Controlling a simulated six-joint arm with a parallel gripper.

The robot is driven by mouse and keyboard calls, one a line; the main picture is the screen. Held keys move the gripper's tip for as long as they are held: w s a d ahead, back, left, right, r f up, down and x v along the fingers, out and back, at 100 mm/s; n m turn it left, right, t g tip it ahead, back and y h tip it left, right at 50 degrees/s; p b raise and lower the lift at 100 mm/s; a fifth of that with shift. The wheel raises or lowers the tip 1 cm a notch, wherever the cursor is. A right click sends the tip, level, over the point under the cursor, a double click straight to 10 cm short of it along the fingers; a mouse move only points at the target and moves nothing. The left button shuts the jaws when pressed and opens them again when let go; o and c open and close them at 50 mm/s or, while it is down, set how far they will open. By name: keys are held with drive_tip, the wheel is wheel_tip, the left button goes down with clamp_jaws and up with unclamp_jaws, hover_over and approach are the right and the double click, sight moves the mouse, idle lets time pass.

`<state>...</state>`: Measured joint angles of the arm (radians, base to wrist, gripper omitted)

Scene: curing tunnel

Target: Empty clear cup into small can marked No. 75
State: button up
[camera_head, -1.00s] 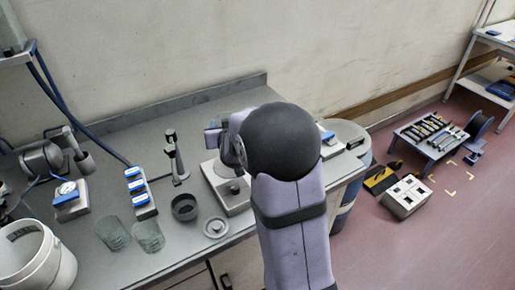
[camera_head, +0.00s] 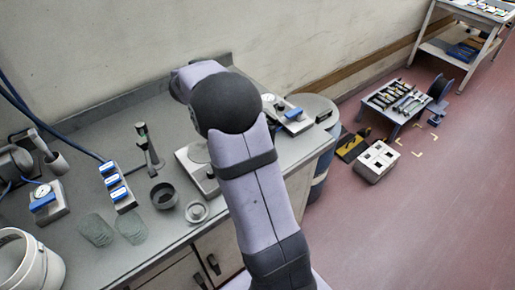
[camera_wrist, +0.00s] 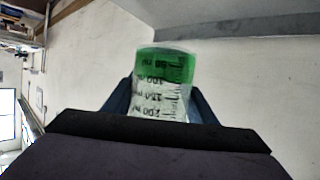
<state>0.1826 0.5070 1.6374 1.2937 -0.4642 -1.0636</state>
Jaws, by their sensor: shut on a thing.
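A clear cup (camera_wrist: 160,85) with dark ml marks is in the wrist view. A green content (camera_wrist: 165,66) fills its far end, at the top of the picture. My gripper (camera_wrist: 162,92) is shut on the cup, one blue finger on each side. In the head view my own arm hides the gripper and the cup. I can read no can marked No. 75. A small dark open pot (camera_head: 164,196) stands on the bench, with no number I can read.
Two empty-looking clear beakers (camera_head: 96,230) (camera_head: 131,228) stand near the bench's front. Nearby are a small grey ring-shaped dish (camera_head: 197,211), a black stand (camera_head: 149,158), a blue-topped block (camera_head: 117,186) and a white bucket (camera_head: 20,262). A blue-and-white device (camera_head: 288,115) is at the right end.

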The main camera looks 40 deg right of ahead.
drive_tip(key=s+d+r+m+g+h+p, duration=0.3)
drive_tip(key=d+m+g+h+p, duration=0.3)
drive_tip(key=d, duration=0.3)
drive_tip(key=s+a+f+m+g+y+p, duration=0.1)
drive_tip(key=s+a+f+m+g+p, duration=0.2)
drive_tip(key=s+f+m+g, duration=0.5)
drive_tip(key=shift+s+f+g+p, duration=0.4)
drive_tip(key=shift+s+g+p, duration=0.1)
drive_tip(key=shift+p, duration=0.1)
drive_tip(key=shift+s+y+p, duration=0.1)
drive_tip(key=shift+y+p, duration=0.2)
drive_tip(key=shift+p, duration=0.3)
